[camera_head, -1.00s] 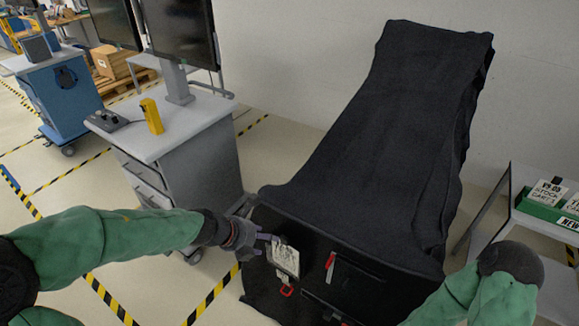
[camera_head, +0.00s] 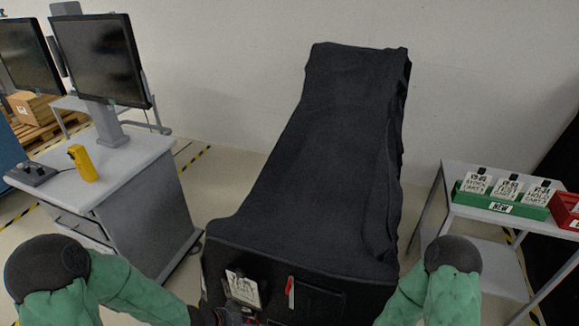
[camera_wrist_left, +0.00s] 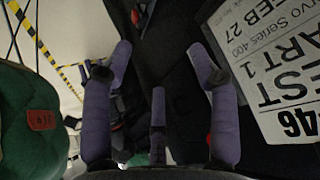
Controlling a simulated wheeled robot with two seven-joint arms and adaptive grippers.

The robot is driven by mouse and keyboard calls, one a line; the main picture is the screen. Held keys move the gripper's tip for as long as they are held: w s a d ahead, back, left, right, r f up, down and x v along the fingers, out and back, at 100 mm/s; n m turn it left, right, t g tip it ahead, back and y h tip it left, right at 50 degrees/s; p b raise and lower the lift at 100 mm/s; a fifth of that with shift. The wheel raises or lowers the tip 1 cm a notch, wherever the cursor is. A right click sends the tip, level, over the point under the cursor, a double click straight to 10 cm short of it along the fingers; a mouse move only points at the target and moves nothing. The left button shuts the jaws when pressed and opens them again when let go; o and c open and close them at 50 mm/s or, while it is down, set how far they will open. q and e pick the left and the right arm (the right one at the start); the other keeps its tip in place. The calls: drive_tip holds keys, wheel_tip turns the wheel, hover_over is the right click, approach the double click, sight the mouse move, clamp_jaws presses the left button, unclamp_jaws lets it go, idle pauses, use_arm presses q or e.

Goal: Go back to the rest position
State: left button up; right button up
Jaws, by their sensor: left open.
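The black-covered cart (camera_head: 310,190) stands in the middle of the head view. A white printed card (camera_head: 243,289) hangs on its front, with a red strip (camera_head: 290,292) to the right. In the left wrist view the card (camera_wrist_left: 270,65) is close, at the upper right. My left gripper (camera_wrist_left: 160,65) has its purple fingers spread, with nothing between them; the card is to their right, apart from the fingers. In the head view my left gripper shows only partly at the bottom edge. My right arm (camera_head: 435,285) enters at the lower right; its gripper is out of frame.
A grey workstation (camera_head: 120,190) with monitors and a yellow device (camera_head: 83,163) stands left. A side table (camera_head: 465,212) at right carries a green card holder (camera_head: 500,205) and a red bin (camera_head: 566,210). Bare floor separates the cart from both.

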use_arm(q)
drive_tip(key=s+d+f+n+g+y, duration=0.1)
drive_tip(key=s+f+n+g+y, duration=0.1)
drive_tip(key=s+f+n, duration=1)
drive_tip(key=shift+s+d+f+n+g, duration=0.35)
drive_tip(key=shift+f+n+g, duration=0.55)
drive_tip(key=shift+n, duration=1)
